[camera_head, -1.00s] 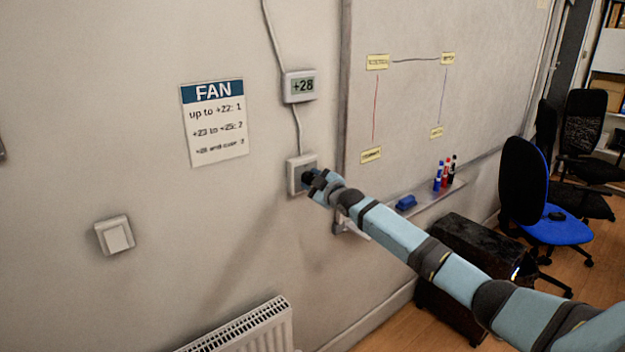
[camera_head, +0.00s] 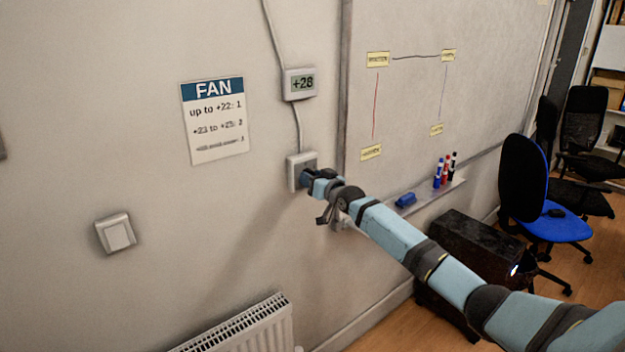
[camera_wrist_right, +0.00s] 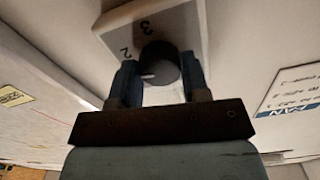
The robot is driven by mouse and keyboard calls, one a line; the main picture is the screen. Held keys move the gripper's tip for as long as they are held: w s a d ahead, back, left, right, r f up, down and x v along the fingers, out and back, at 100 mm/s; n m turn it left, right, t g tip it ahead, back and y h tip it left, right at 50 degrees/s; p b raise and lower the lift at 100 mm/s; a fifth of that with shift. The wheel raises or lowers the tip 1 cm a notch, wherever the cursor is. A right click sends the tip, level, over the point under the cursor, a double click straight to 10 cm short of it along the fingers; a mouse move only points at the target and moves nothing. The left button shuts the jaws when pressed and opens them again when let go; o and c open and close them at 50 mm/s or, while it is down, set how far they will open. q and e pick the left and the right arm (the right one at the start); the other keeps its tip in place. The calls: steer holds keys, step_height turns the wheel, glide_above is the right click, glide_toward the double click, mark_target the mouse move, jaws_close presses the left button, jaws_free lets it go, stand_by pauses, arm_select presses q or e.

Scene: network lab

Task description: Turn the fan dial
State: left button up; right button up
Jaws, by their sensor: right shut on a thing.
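The fan dial is a dark round knob (camera_wrist_right: 160,64) on a white wall plate (camera_head: 293,177), below the display. In the right wrist view the plate carries the numerals 2 and 3 near the knob. A pale pointer mark shows at the knob's left side; which numeral it lines up with I cannot tell. My right gripper (camera_wrist_right: 158,82) is shut on the knob, one finger on each side. In the head view it covers most of the knob. The display (camera_head: 301,84) reads +28. The FAN notice (camera_head: 214,120) lists temperature ranges with settings 1 to 3. My left gripper is not in view.
A whiteboard (camera_head: 430,90) with a marker tray (camera_head: 425,196) is right of the plate. A light switch (camera_head: 115,234) and a radiator (camera_head: 240,330) are to the left and below. A dark cabinet (camera_head: 470,245) and chairs stand at the right.

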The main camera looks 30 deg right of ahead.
steer(key=shift+m+p, duration=0.95)
steer(key=shift+m, duration=6.85)
steer(key=o, duration=0.9)
steer(key=shift+s, duration=0.1)
steer(key=s, duration=0.9)
steer(key=s+d, duration=0.1)
steer(key=s, duration=0.3)
steer(key=shift+s, duration=0.35)
